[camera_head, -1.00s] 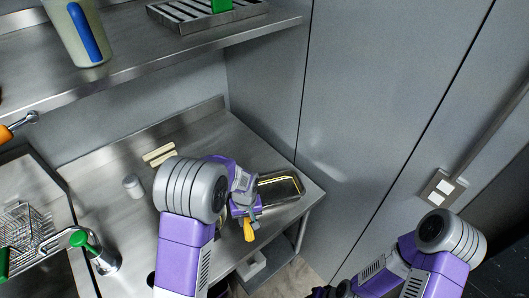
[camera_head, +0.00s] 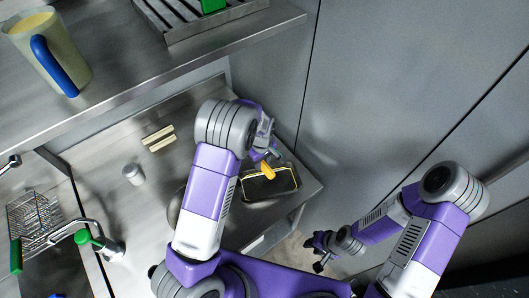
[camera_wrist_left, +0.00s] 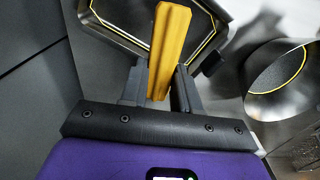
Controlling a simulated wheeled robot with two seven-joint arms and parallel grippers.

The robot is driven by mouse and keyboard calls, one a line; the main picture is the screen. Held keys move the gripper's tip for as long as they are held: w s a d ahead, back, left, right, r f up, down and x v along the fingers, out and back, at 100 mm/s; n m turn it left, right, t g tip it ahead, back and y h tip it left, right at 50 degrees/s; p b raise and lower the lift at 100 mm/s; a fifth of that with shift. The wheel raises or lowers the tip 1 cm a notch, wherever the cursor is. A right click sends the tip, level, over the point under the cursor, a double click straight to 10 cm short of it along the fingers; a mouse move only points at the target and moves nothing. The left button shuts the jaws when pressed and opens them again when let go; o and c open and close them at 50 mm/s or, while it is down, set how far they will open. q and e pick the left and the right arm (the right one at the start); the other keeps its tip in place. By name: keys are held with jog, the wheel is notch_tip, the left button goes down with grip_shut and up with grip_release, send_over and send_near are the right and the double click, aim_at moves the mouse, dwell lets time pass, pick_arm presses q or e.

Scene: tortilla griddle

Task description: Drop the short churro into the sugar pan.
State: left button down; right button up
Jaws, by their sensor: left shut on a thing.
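A short orange-yellow churro (camera_head: 267,171) is gripped in my left gripper (camera_head: 264,160). In the left wrist view the churro (camera_wrist_left: 168,50) stands out between the two dark fingers (camera_wrist_left: 159,88), which are shut on it. The rectangular metal sugar pan (camera_head: 285,191) lies at the right end of the steel counter. The churro overlaps the pan's upper left part in the head view; its height above the pan is unclear. The pan's rim (camera_wrist_left: 213,37) shows behind the churro in the wrist view. My right gripper (camera_head: 320,252) is low at the right, away from the counter; its opening is unclear.
Two pale strips (camera_head: 159,138) and a small grey cylinder (camera_head: 133,174) lie on the counter (camera_head: 110,150). A round metal vessel (camera_wrist_left: 262,82) is beside the pan. A wall stands right of the counter; a shelf (camera_head: 120,65) with a jug (camera_head: 52,55) hangs above.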

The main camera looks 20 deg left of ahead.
pick_arm(q)
jog(key=f+b, duration=0.3)
jog(key=f, duration=0.2)
jog(key=shift+s+f+b, duration=0.2)
jog(key=shift+f+b, duration=0.15)
jog(key=shift+w, duration=0.1)
jog(key=c, duration=0.8)
grip_release()
jog(key=shift+o, duration=0.2)
jog(key=shift+r, duration=0.15)
notch_tip(320, 180, up, 7)
jog(key=shift+r, duration=0.2)
